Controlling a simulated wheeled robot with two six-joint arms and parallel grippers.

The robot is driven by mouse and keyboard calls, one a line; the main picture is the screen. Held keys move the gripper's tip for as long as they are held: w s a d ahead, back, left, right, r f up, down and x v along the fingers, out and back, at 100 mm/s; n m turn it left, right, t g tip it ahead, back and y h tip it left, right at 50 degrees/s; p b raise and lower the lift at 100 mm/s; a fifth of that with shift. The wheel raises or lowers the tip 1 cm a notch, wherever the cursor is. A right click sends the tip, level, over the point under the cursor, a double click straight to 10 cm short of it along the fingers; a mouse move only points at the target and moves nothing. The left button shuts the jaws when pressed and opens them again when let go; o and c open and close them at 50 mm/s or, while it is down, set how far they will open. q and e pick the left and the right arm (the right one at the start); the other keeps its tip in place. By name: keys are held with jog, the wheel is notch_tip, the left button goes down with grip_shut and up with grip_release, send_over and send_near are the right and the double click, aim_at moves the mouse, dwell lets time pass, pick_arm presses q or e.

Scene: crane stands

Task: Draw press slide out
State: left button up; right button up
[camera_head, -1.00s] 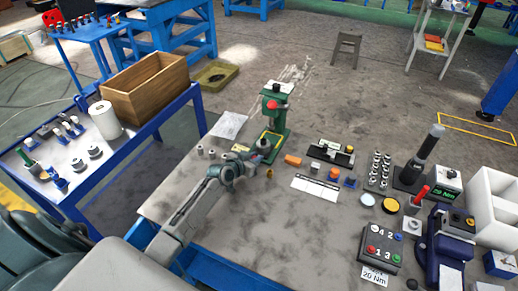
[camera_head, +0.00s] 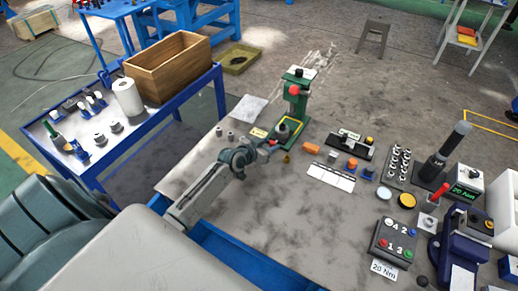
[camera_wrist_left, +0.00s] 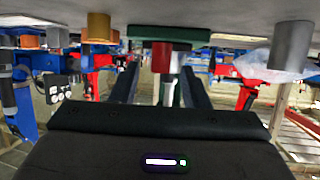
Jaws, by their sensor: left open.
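The green press (camera_head: 297,97) stands upright at the back left of the grey table, with a red part on its head. Its base holds a yellow-edged slide (camera_head: 291,128) with a grey round piece on it. My left gripper (camera_head: 270,147) is just in front of the base, low over the table. In the left wrist view, which looks upside down, its open dark fingers (camera_wrist_left: 162,85) flank the press, with a red knob (camera_wrist_left: 162,57) between them, under the green base (camera_wrist_left: 168,33). Whether they touch it I cannot tell. My right gripper is not in view.
A small brass piece (camera_head: 286,158) stands right of my gripper, and grey cylinders (camera_head: 230,136) stand to its left. A clear bag (camera_head: 249,109) lies behind them. The front table middle is bare.

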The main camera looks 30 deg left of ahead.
pick_arm(q)
jog(key=v, duration=0.8)
jog(key=shift+s, duration=0.3)
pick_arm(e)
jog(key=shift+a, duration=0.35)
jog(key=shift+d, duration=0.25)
